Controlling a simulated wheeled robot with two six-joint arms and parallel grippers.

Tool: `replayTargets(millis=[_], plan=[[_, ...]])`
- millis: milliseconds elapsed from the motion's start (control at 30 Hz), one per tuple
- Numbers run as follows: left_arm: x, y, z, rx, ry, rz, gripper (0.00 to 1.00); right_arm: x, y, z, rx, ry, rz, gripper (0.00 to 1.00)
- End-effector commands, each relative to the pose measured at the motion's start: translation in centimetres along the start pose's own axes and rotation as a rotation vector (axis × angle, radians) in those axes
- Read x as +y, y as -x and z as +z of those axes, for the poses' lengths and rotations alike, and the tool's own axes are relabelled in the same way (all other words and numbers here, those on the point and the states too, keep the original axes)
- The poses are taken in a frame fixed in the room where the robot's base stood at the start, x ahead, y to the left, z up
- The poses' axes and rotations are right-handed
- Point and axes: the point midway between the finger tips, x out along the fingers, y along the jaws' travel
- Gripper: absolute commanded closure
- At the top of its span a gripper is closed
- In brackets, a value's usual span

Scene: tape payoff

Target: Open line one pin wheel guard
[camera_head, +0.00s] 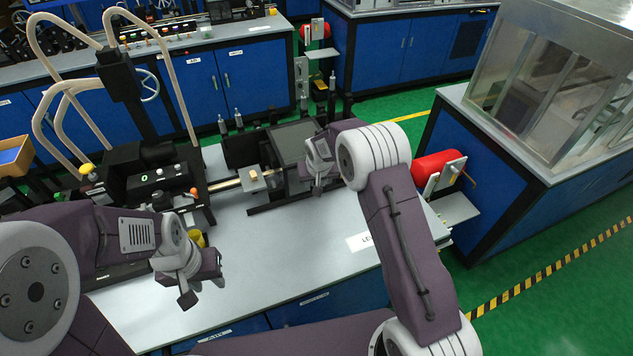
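A dark grey, box-like cover (293,140) stands on the machine at the back middle of the bench (260,265); it may be the pin wheel guard, but no label shows this. My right gripper (318,187) is at the right front side of this cover, its arm bending over from the right. I cannot tell whether it touches the cover, and its fingers are too small and overlapped to read. My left gripper (203,292) hangs over the front left of the bench, fingers apart and empty, away from the cover.
The bench's front middle is clear.

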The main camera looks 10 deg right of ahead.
Motion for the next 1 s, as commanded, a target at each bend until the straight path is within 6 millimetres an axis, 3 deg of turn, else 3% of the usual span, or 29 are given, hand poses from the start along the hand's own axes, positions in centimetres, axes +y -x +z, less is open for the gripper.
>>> replayTargets(millis=[300,700,1000], plan=[[0.0,-0.1,0.0,0.0,0.0,0.0,0.64,0.1,0.4,0.0,0.001,0.0,0.0,0.67],[0.0,-0.8,0.1,0.0,0.0,0.0,0.64,0.4,8.0,-0.1,0.002,-0.002,-0.003,0.67],[0.0,-0.8,0.1,0.0,0.0,0.0,0.64,0.4,9.0,0.0,-0.001,-0.002,-0.003,0.67]])
